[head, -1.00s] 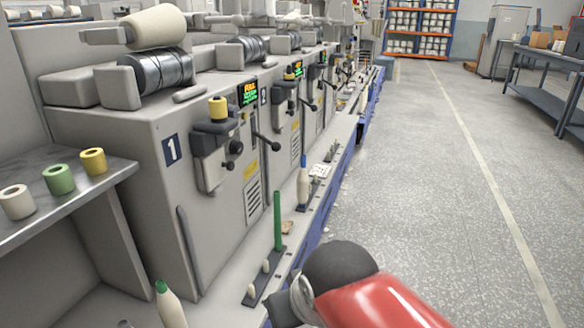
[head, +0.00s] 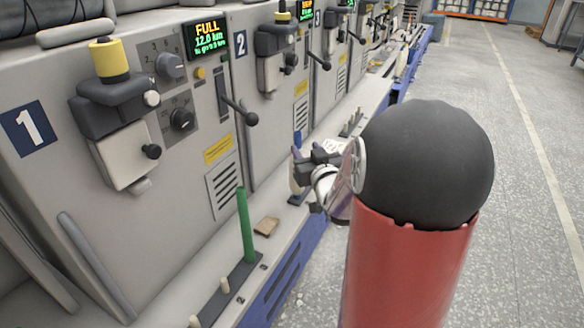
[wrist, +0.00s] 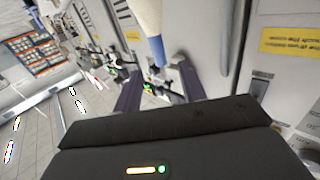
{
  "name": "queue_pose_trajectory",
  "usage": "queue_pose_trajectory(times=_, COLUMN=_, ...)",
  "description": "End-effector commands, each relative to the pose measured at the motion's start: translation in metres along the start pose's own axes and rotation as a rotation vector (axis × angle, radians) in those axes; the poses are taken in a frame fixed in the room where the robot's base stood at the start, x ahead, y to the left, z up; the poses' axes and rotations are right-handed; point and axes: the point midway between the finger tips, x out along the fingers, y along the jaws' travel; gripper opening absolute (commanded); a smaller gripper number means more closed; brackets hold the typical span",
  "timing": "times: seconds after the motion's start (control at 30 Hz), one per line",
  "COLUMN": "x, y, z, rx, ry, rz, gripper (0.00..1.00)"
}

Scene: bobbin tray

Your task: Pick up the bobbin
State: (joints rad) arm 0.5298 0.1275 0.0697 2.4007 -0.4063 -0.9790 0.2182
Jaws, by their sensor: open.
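A white bobbin with a blue end (wrist: 147,18) hangs into the top of the wrist view, its blue part pointing down toward the gap between my fingers. In the head view the blue end (head: 297,139) shows just behind my gripper (head: 301,160), which covers most of the bobbin. My gripper is open at the bobbin, beside the front ledge of the machines. In the wrist view its two dark fingers (wrist: 158,85) stand apart with no clear contact. Whether the bobbin is fully between them I cannot tell.
A green tube (head: 245,225) stands upright on a peg rail nearer me on the ledge. A small brown piece (head: 266,226) lies beside it. Machine 1 carries a yellow bobbin (head: 109,60) and has a protruding lever (head: 240,110). The aisle floor (head: 530,180) at right is clear.

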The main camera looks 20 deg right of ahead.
Motion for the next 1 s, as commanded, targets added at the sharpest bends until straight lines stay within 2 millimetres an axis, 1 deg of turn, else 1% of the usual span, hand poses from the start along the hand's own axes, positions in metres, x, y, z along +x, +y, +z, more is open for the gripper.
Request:
queue_pose_trajectory(times=0.27, x=0.029, y=0.001, z=-0.001, rx=0.004, ry=0.016, rz=-0.006, gripper=0.41)
queue_pose_trajectory(times=0.37, x=0.041, y=0.001, z=-0.001, rx=0.004, ry=0.014, rz=-0.005, gripper=0.41)
queue_pose_trajectory(times=0.5, x=0.063, y=0.001, z=-0.001, rx=0.004, ry=0.015, rz=-0.005, gripper=0.41)
queue_pose_trajectory(times=0.6, x=0.074, y=0.001, z=-0.001, rx=0.003, ry=0.014, rz=-0.004, gripper=0.41)
queue_pose_trajectory(times=0.7, x=0.078, y=0.001, z=-0.001, rx=0.003, ry=0.014, rz=-0.004, gripper=0.41)
queue_pose_trajectory(times=0.87, x=0.078, y=0.001, z=-0.001, rx=0.003, ry=0.014, rz=-0.003, gripper=0.41)
queue_pose_trajectory(times=0.9, x=0.078, y=0.001, z=-0.001, rx=0.003, ry=0.014, rz=-0.003, gripper=0.4)
queue_pose_trajectory(times=1.0, x=0.078, y=0.001, z=-0.001, rx=0.003, ry=0.014, rz=-0.003, gripper=0.27)
